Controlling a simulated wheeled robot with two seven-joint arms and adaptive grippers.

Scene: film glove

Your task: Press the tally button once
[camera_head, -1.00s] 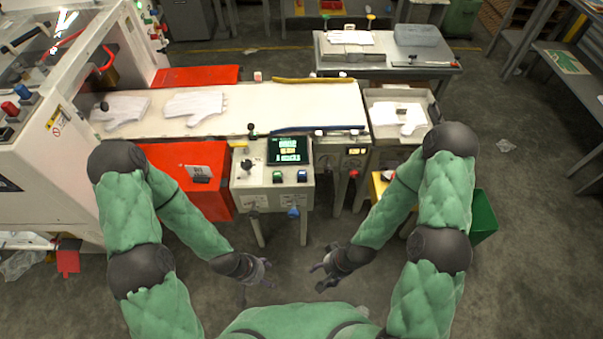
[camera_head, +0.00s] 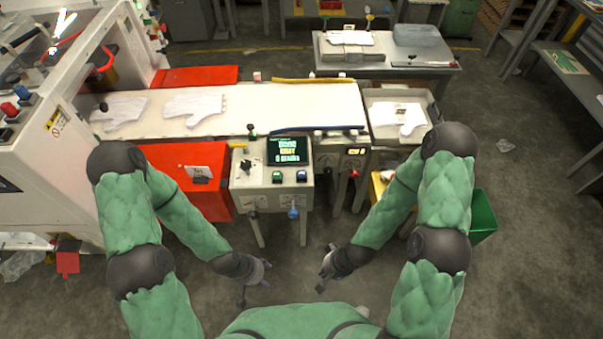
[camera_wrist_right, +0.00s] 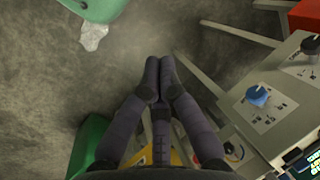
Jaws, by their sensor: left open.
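A grey control box (camera_head: 247,183) stands at the front of the conveyor. I cannot read which control is the tally button. My left gripper (camera_head: 254,283) is open and empty, in front of and below the box.
White gloves (camera_head: 195,104) lie on the conveyor belt (camera_head: 290,100). Another glove lies in a tray (camera_head: 386,96) at its right end. A blue knob (camera_wrist_right: 257,95) is on the box's front. A green bin (camera_head: 484,217) stands at right. Floor between my grippers is clear.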

